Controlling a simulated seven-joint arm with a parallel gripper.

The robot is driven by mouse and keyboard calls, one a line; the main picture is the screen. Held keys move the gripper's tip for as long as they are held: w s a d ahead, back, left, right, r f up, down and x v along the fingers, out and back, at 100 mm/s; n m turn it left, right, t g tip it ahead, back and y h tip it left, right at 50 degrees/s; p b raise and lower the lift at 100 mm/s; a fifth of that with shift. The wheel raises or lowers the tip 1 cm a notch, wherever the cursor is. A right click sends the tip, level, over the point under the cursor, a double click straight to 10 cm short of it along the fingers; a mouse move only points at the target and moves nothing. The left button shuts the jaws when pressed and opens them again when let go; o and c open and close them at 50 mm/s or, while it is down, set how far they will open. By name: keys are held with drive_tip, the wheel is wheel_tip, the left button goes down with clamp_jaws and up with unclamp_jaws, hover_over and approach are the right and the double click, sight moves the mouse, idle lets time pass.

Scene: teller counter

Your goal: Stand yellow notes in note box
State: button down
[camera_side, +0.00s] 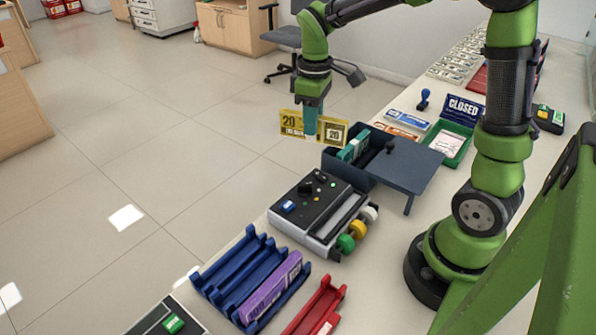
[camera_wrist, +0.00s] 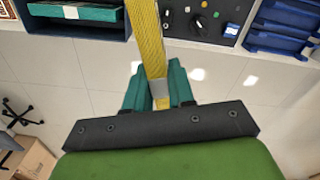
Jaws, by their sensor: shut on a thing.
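The yellow notes (camera_side: 292,123), a flat bundle marked 20, are in my gripper (camera_side: 310,128), standing on edge. In the side view they hang above the far edge of the counter, beside the dark blue note box (camera_side: 342,166). My gripper is shut on them; in the wrist view the yellow edge (camera_wrist: 149,40) runs between the teal fingers (camera_wrist: 159,92). The note box is open at its left part and holds teal-green notes (camera_side: 354,145). It also shows at the top left of the wrist view (camera_wrist: 75,28), apart from the yellow notes.
A blue-grey lid or flap (camera_side: 412,165) spreads right of the box. A black machine with knobs (camera_side: 322,205) stands in front of it. A blue rack (camera_side: 232,268) holds a purple bundle (camera_side: 272,290). A green tray (camera_side: 449,142) and a CLOSED sign (camera_side: 464,108) stand behind.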

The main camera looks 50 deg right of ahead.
drive_tip(key=a+m, duration=0.1)
drive_tip(key=a+r+m, duration=0.1)
drive_tip(key=a+m, duration=0.1)
drive_tip(key=a, duration=0.1)
drive_tip(key=shift+w+r+m, duration=0.15)
drive_tip(key=shift+r+m, duration=0.15)
drive_tip(key=shift+r, duration=0.1)
drive_tip(key=s+d+f+m, duration=0.4)
drive_tip(key=d+m, duration=0.5)
drive_tip(key=s+d+f+m, duration=0.4)
drive_tip(key=d+m, duration=0.5)
drive_tip(key=d, duration=0.1)
drive_tip(key=shift+s+d+f, duration=0.15)
drive_tip(key=shift+s+f, duration=0.15)
drive_tip(key=shift+s, duration=0.1)
drive_tip(key=shift+f, duration=2.85)
drive_tip(key=c, duration=0.9)
unclamp_jaws()
drive_tip(key=shift+s, duration=0.1)
